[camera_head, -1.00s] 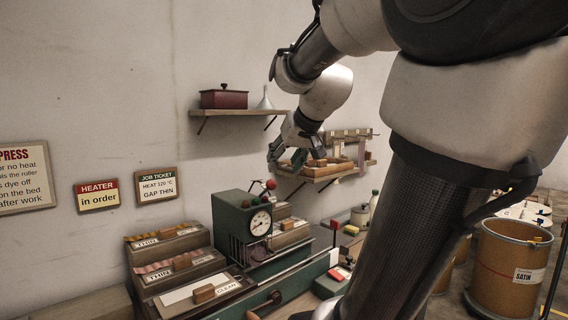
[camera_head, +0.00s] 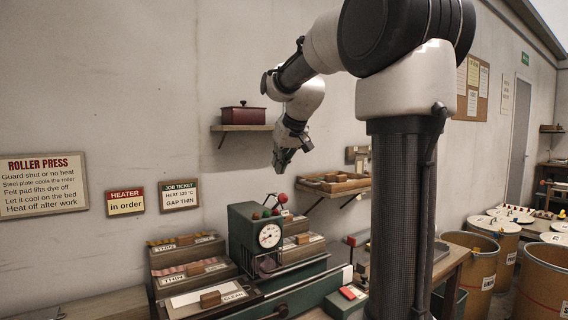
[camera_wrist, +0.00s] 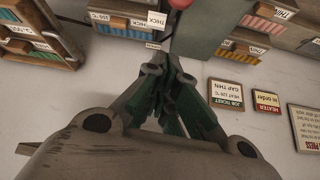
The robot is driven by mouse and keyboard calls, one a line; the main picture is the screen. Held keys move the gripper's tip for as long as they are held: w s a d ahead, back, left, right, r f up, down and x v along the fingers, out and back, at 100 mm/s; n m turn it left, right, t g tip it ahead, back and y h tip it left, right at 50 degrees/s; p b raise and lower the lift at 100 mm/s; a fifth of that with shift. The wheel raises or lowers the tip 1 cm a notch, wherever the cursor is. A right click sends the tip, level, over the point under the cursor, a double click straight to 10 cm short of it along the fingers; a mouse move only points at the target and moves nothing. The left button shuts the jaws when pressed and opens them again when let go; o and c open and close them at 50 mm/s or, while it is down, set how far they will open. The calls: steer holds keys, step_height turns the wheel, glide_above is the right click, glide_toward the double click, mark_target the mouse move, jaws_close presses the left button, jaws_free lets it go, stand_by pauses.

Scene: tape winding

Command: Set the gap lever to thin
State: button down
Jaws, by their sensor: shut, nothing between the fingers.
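The green roller press (camera_head: 243,238) with a round white dial (camera_head: 270,235) stands on the bench in the head view. A red ball on a thin rod (camera_head: 282,198) sticks up at its top; I cannot tell for sure that it is the gap lever, nor read its setting. A red ball (camera_wrist: 180,3) also shows at the top edge of the wrist view. My gripper (camera_head: 280,168) points down above the press, a little above the red ball and apart from it in the head view. In the wrist view its fingers (camera_wrist: 162,66) are together and empty.
A job ticket (camera_head: 180,194) on the wall reads heat 120 °C, gap thin. Stepped trays (camera_head: 190,252) stand left of the press. A shelf with a red box (camera_head: 243,115) and a shelf with wooden blocks (camera_head: 335,184) jut from the wall. Drums (camera_head: 470,268) stand at right.

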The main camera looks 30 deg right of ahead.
glide_above(275, 207)
steer(key=w+d, duration=0.1)
steer(key=w, duration=0.2)
step_height(275, 207, down, 5)
steer(key=s, duration=0.2)
steer(key=s+f, duration=0.1)
steer(key=s, duration=0.1)
steer(key=shift+f, duration=0.15)
steer(key=shift+s, duration=0.1)
